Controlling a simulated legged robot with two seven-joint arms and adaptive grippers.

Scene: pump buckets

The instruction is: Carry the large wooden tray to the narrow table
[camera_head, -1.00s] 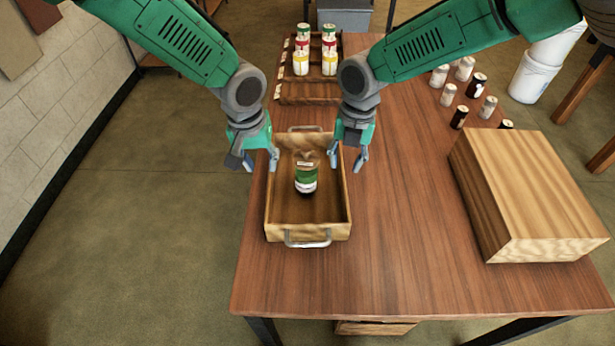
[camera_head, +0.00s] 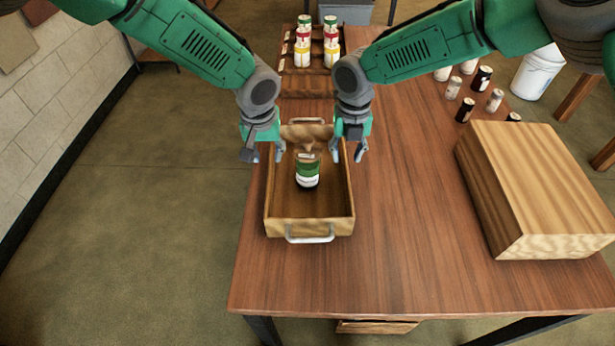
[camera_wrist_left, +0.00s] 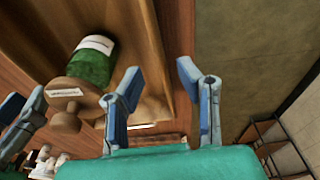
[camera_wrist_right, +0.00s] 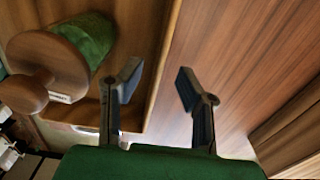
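The wooden tray (camera_head: 290,227) with metal end handles sits near the left edge of the brown table. A green bottle with a wooden knob-like top (camera_head: 307,174) stands inside it. My left gripper (camera_head: 265,155) is open at the tray's left wall; in the left wrist view (camera_wrist_left: 158,75) its fingers are on either side of that wall. My right gripper (camera_head: 347,155) is open at the right wall; in the right wrist view (camera_wrist_right: 157,85) its fingers are on either side of it. Whether any finger touches the wall cannot be told. No narrow table is clearly identifiable.
A large wooden block (camera_head: 540,180) lies on the brown table (camera_head: 400,270) at right. A compartmented wooden tray (camera_head: 305,85) with several bottles stands behind. Several small jars (camera_head: 465,108) stand back right. A white bucket (camera_head: 536,75) is beyond. Floor is open at left.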

